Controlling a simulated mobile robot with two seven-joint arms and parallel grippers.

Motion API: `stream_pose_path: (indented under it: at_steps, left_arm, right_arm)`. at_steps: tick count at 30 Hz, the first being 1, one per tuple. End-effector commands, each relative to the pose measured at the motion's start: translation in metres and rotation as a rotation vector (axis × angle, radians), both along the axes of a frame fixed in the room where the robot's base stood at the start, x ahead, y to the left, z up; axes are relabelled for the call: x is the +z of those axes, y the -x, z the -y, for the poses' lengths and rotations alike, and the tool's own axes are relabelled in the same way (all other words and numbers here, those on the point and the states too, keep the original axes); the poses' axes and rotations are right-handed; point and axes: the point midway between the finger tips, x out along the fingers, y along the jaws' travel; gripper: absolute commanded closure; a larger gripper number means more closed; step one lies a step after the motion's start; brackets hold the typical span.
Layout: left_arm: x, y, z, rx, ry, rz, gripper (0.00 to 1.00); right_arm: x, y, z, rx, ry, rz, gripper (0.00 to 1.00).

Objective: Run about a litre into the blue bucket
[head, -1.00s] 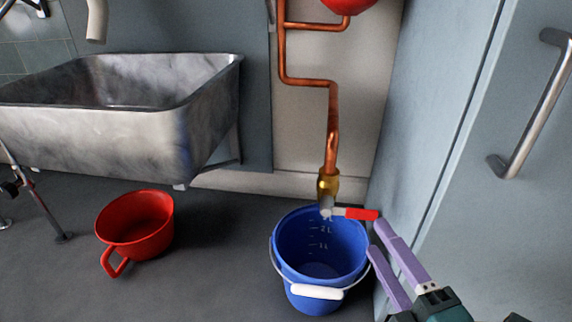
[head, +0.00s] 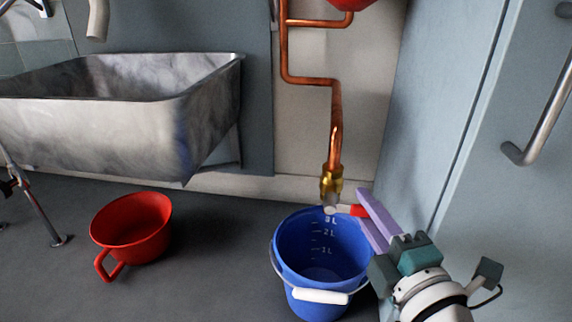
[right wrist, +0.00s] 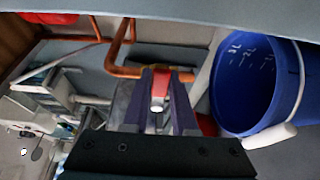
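The blue bucket (head: 318,250) stands on the floor under a brass tap (head: 332,180) at the end of a copper pipe. Litre marks show on its inner wall, and no water is visible in it. No stream shows at the spout. The tap's red lever (head: 358,210) points right, toward my right gripper (head: 368,215). In the right wrist view the red lever (right wrist: 163,90) lies between the two purple fingers, which look apart, with a small gap beside it. The bucket (right wrist: 262,85) is also there, at right. My left gripper is not in view.
A red jug (head: 132,228) stands on the floor left of the bucket. A metal sink (head: 120,130) is above it. A grey cabinet with a bar handle (head: 545,100) stands close on the right. The floor between jug and bucket is clear.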

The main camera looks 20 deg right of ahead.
Motion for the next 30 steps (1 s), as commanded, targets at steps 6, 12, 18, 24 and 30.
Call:
stream_pose_path:
  at_steps: [6,12,18,24,30]
  left_arm:
    - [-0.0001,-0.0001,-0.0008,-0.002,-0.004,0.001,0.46]
    - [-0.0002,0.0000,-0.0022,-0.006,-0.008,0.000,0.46]
    - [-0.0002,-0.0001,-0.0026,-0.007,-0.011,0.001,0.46]
    - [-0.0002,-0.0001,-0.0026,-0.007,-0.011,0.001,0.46]
    - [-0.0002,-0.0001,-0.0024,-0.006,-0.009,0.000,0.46]
  right_arm:
    - [-0.0002,0.0002,-0.0001,0.000,0.000,0.000,1.00]
    - [-0.0001,0.0002,-0.0002,0.000,0.000,0.000,1.00]
    - [-0.0001,0.0002,-0.0002,0.000,0.000,0.000,1.00]
    - [0.0000,0.0002,-0.0002,0.000,0.000,0.000,1.00]
    - [0.0001,0.0002,-0.0001,0.000,0.000,0.001,1.00]
